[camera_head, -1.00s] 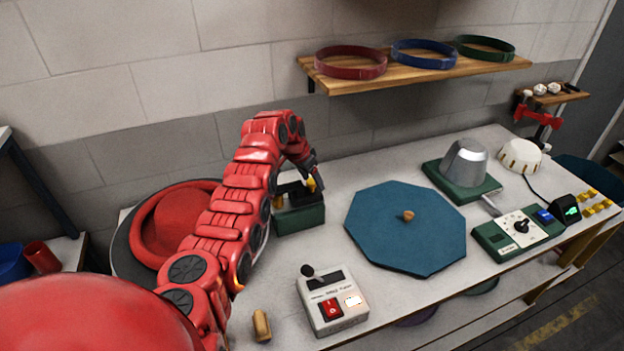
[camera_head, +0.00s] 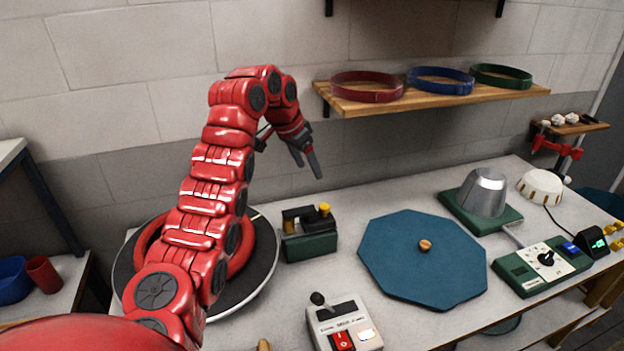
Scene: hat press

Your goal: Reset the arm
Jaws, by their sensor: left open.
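My left arm rises from the bottom left and bends over at the top. My left gripper (camera_head: 308,165) hangs open and empty in front of the wall, above the green block with a yellow knob (camera_head: 310,244). Its fingers point down and to the right and touch nothing. My right gripper does not show.
A round plate (camera_head: 262,278) with a red ring lies behind my left arm. A teal octagonal board (camera_head: 400,280) fills the table's middle. A switch box (camera_head: 343,322) stands in front. A metal dome (camera_head: 484,192) and a control panel (camera_head: 540,267) are at right. A shelf (camera_head: 430,97) holds hat bands.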

